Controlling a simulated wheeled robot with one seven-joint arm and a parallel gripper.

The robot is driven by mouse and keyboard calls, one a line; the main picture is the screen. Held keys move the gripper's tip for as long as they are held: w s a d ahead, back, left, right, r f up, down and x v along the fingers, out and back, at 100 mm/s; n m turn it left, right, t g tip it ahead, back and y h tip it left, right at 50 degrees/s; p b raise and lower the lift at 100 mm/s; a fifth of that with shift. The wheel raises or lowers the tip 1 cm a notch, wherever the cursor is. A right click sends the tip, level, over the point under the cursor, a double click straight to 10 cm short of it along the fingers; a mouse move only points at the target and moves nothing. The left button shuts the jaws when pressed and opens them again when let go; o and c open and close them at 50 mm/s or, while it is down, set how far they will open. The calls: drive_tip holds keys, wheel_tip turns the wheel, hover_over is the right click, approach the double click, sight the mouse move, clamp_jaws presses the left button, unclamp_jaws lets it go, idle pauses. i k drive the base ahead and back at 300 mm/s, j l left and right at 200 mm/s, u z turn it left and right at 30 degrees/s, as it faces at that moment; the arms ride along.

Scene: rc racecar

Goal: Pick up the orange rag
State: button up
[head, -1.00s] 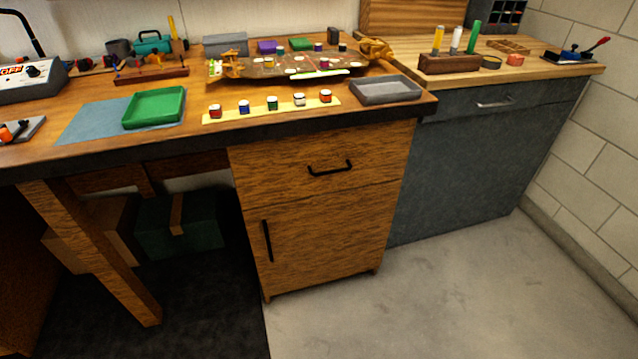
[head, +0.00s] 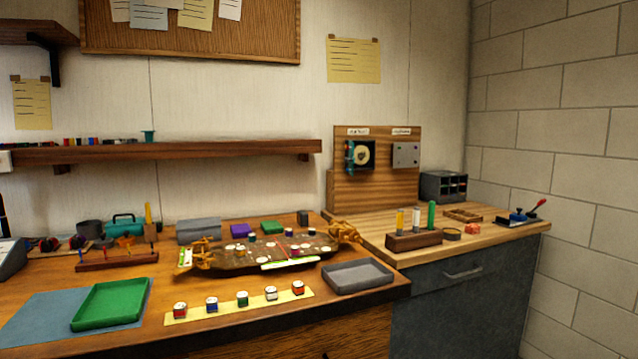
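A small red-orange lump (head: 473,229) lies on the light wooden counter at the right in the head view. It looks like crumpled cloth and may be the orange rag, but it is too small to be sure. It sits just right of a dark round tin (head: 452,234). My gripper is not in view.
A wooden rack (head: 413,241) with upright coloured tubes stands left of the tin. A small wooden tray (head: 463,215) lies behind. A blue item with a red handle (head: 522,215) is at the right. The left bench holds a car chassis (head: 270,255), a grey tray (head: 357,276) and a green tray (head: 108,305).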

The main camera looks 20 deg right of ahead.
sight(473, 229)
drive_tip(key=i+j+z, duration=0.3)
drive_tip(key=i+j, duration=0.2)
drive_tip(key=j, duration=0.15)
drive_tip(key=i+j+z, duration=0.3)
drive_tip(key=i+j, duration=0.15)
drive_tip(key=j, duration=0.3)
drive_tip(key=i+j+z, duration=0.2)
drive_tip(key=j, duration=0.2)
